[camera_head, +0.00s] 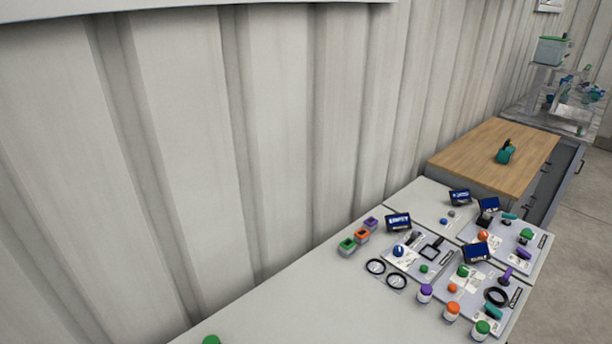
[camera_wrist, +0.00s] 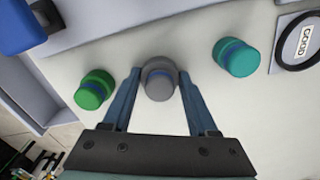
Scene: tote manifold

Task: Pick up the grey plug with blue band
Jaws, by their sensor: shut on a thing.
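The grey plug with blue band (camera_wrist: 160,84) is in the upper middle of the wrist view, its rounded grey top facing the camera. My gripper (camera_wrist: 159,76) has its two blue fingers on either side of this plug and is shut on it. The plug's lower side is hidden, so I cannot tell whether it still touches the white surface. My gripper does not show in the head view, and I cannot make out the grey plug there for certain.
In the wrist view, a green plug (camera_wrist: 94,91) stands left of the held plug, a teal plug (camera_wrist: 237,59) right of it. A black ring (camera_wrist: 283,50) lies beyond. The head view shows a white table (camera_head: 330,300) with several small parts and a wooden-topped cabinet (camera_head: 480,150).

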